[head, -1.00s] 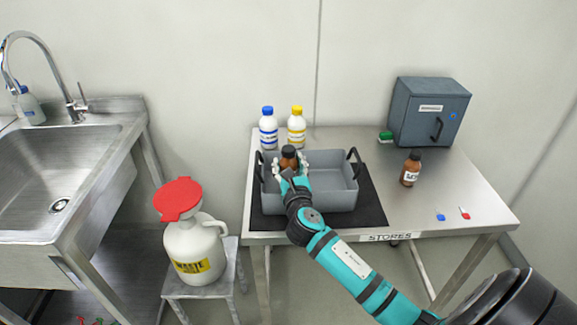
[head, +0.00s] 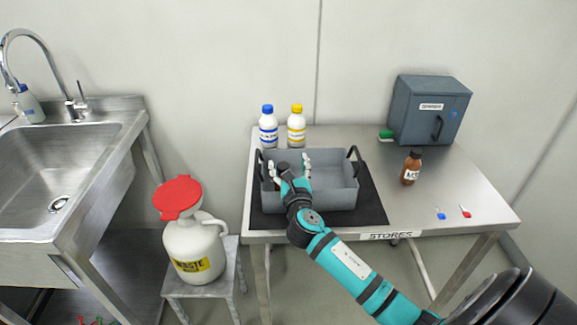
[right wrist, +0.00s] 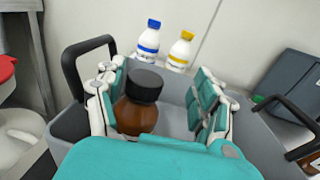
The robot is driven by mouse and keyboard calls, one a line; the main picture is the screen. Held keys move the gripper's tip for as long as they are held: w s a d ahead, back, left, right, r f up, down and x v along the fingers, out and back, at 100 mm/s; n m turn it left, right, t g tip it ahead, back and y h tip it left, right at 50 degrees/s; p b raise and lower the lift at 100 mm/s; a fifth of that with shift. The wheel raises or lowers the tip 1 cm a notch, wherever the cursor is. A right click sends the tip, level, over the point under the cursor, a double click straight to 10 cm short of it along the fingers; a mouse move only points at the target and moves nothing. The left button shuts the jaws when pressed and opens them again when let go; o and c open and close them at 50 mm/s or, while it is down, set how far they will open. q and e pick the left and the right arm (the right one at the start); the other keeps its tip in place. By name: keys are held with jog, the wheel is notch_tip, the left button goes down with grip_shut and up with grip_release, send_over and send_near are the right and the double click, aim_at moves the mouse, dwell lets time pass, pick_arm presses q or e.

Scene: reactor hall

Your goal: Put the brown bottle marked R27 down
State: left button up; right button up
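A brown bottle with a black cap (head: 283,167) is inside the grey tray (head: 335,200), toward its left end. Its label is hidden, so I cannot read a mark on it. My right gripper (head: 291,166) is at the tray with its fingers spread apart. In the right wrist view the bottle (right wrist: 137,105) stands between the open fingers, close to the left one, with a clear gap to the right one. My left gripper is not in view.
The tray stands on a black mat (head: 372,205) on the steel table. Blue-capped (head: 268,128) and yellow-capped (head: 296,127) white bottles stand behind it. Another brown bottle (head: 411,170) and a grey cabinet (head: 428,112) are to the right. A waste jug (head: 195,245) stands left.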

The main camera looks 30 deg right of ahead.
jog(key=shift+r, duration=0.1)
jog(key=shift+s+r+p, duration=0.1)
jog(key=shift+r+p, duration=0.3)
jog(key=shift+r, duration=0.3)
jog(key=v, duration=1.2)
jog(key=shift+f+b, duration=0.15)
jog(key=shift+b, duration=0.25)
